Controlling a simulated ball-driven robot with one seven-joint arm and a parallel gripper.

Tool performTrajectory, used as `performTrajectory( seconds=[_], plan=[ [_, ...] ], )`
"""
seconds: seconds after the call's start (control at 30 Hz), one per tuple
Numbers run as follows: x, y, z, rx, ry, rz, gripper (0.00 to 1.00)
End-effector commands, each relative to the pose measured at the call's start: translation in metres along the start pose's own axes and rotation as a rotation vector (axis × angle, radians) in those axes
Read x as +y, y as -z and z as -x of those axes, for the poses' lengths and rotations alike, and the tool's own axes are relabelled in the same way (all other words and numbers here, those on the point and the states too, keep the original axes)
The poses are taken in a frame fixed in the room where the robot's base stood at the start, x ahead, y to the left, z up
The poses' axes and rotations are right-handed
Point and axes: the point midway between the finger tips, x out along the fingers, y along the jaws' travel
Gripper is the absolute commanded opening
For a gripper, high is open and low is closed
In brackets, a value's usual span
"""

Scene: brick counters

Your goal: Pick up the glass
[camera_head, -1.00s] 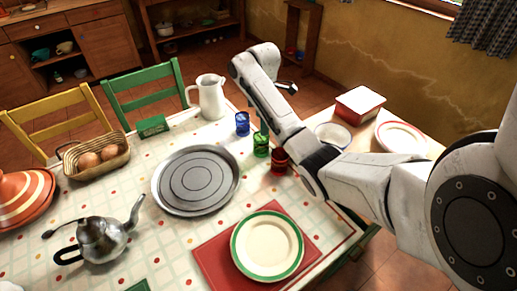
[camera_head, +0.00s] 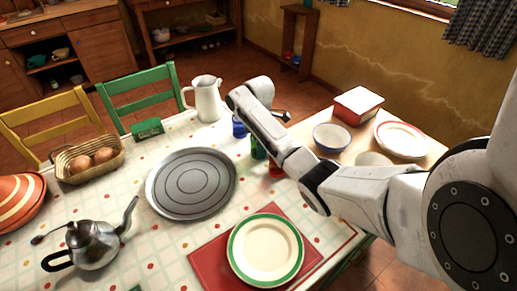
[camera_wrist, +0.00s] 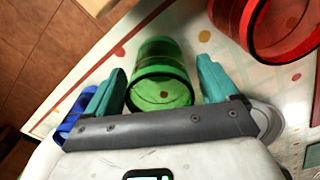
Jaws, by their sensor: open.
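A green glass (camera_wrist: 160,88) stands between the two teal fingers of my open gripper (camera_wrist: 160,84) in the wrist view. The fingers are spread on either side of it, and I cannot tell whether they touch it. A red glass (camera_wrist: 275,28) is to the upper right, and a blue glass (camera_wrist: 72,122) is partly hidden behind the left finger. In the head view the blue glass (camera_head: 239,128), green glass (camera_head: 258,149) and red glass (camera_head: 276,170) stand in a row on the table, partly covered by my arm. My gripper is mostly hidden there.
A white pitcher (camera_head: 207,100) stands behind the glasses. A round grey tray (camera_head: 190,184) lies to their left and a green-rimmed plate (camera_head: 265,250) in front. A bowl (camera_head: 331,137), a red-and-white box (camera_head: 358,105) and a red-rimmed plate (camera_head: 402,139) are to the right.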

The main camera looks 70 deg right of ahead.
Motion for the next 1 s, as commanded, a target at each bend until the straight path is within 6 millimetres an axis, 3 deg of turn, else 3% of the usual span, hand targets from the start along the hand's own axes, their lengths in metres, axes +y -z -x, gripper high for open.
performTrajectory(
  seconds=[0.27,0.87,1.0],
  plan=[
    [0.0000,0.0000,-0.0026,0.000,0.000,0.001,0.86],
    [0.0001,0.0001,-0.0022,0.000,0.000,0.001,0.29],
    [0.0003,0.0001,-0.0018,0.000,-0.001,0.001,0.27]
  ],
)
